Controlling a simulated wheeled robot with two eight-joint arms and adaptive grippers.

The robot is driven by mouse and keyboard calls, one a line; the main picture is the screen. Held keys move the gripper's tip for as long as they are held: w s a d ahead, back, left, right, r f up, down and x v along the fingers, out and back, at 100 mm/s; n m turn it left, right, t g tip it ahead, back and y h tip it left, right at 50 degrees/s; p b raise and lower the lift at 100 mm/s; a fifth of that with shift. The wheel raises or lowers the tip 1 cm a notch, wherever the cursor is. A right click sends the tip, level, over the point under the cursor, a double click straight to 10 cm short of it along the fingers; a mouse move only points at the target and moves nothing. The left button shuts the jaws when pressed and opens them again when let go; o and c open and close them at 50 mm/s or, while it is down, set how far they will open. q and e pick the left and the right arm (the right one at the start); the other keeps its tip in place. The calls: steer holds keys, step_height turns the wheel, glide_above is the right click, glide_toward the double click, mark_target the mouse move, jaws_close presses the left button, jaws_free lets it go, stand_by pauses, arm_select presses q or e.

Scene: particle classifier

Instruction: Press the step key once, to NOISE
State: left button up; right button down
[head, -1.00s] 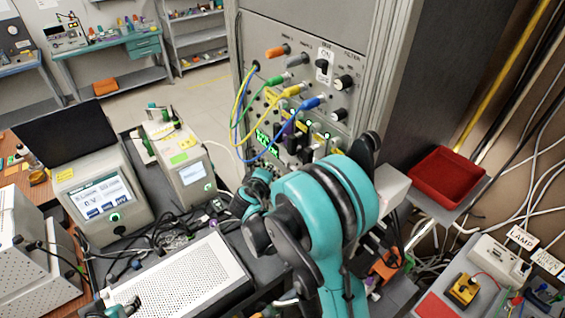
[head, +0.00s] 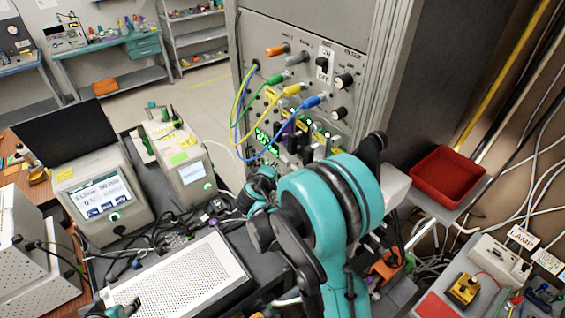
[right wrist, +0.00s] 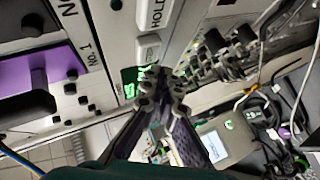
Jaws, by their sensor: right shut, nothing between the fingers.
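The instrument rack panel (head: 305,75) carries knobs, plugs with coloured leads and a green lit display (head: 266,140) low on its face. No key marked step is readable. In the head view a teal part at the bottom left looks like my left gripper (head: 124,309), mostly cut off.
Two screened instruments (head: 100,195) (head: 190,170) and a perforated white box (head: 185,280) stand left of my right arm. Coloured leads (head: 240,115) hang down the panel's left side. A red tray (head: 447,175) sits to the right.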

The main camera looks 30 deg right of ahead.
steer(key=shift+d, duration=0.15)
stand_by(0.6)
steer(key=shift+d, duration=0.3)
steer(key=shift+w+d+b, duration=0.15)
steer(key=shift+d+b, duration=0.2)
steer(key=shift+d, duration=0.5)
stand_by(0.9)
stand_by(0.4)
steer(key=shift+a, duration=1.3)
steer(key=shift+s+a+b, duration=0.25)
steer(key=shift+a+b, duration=0.05)
steer(key=shift+a, duration=0.95)
steer(key=shift+s+a+b, duration=0.25)
steer(key=shift+a+b, duration=0.05)
steer(key=shift+a, duration=0.95)
